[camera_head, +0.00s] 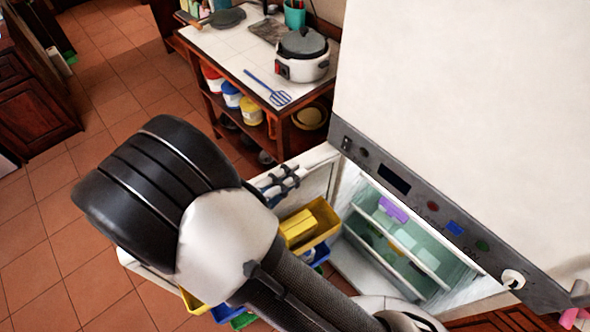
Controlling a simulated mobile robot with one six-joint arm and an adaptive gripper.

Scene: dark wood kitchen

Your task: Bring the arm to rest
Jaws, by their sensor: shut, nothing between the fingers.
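My arm (225,235) fills the lower left of the head view, with a large black rounded joint, a white link and a dark ribbed tube. Dark, finger-like parts that look like my gripper (282,183) show just past the white link, in front of the open fridge door (318,168). The gripper is shut, with nothing seen in it. Part of it is hidden behind my arm.
The fridge (440,120) stands open on the right, with a purple item (393,208) inside. Yellow bins (310,224) sit on its door. A wooden table (217,42) behind holds a cooker (302,57) and a blue spatula (268,88). Tiled floor (50,240) is clear at left.

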